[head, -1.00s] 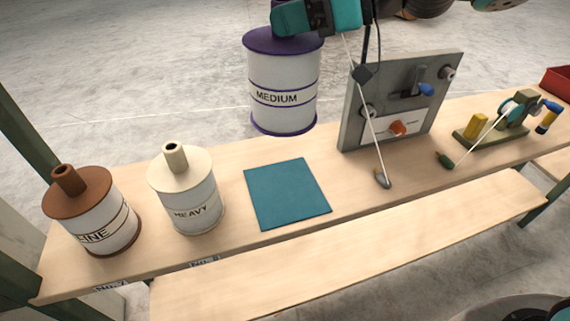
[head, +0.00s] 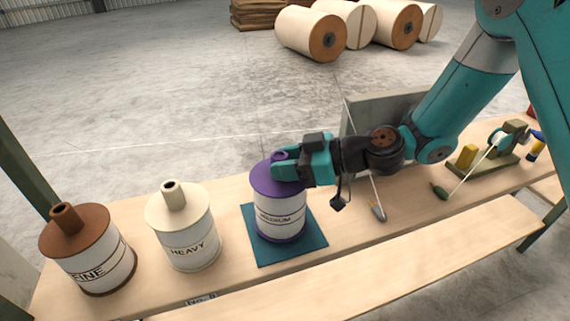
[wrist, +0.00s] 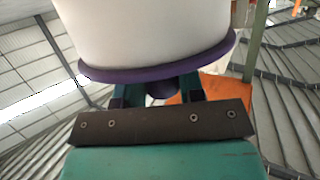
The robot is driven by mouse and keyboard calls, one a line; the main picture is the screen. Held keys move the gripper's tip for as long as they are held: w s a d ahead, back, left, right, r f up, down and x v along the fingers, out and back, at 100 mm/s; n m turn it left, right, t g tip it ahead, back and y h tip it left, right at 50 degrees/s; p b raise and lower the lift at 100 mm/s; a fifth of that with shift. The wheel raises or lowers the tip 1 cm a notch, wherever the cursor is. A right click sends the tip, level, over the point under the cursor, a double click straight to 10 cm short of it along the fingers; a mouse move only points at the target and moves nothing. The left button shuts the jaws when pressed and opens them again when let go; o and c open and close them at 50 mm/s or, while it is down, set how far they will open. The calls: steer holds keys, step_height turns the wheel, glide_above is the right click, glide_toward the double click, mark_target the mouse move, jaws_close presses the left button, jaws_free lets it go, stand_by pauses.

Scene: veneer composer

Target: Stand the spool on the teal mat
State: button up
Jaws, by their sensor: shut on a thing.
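The purple and white spool (head: 281,216), labelled MEDIUM, is upright over the teal mat (head: 262,250) in the head view. Its lower flange appears to be at the mat; I cannot tell whether it bears its full weight there. My gripper (head: 281,160) is shut on the purple neck at the top of the spool, reaching in from the right. In the wrist view the spool (wrist: 145,35) fills the upper middle, and my gripper (wrist: 160,90) holds its neck, which is partly hidden behind the dark gripper body.
The cream HEAVY spool (head: 185,230) stands close left of the mat, with the brown FINE spool (head: 90,255) further left. A grey panel (head: 380,112) stands behind my arm.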

steer(key=shift+f, duration=0.5)
steer(key=o, duration=1)
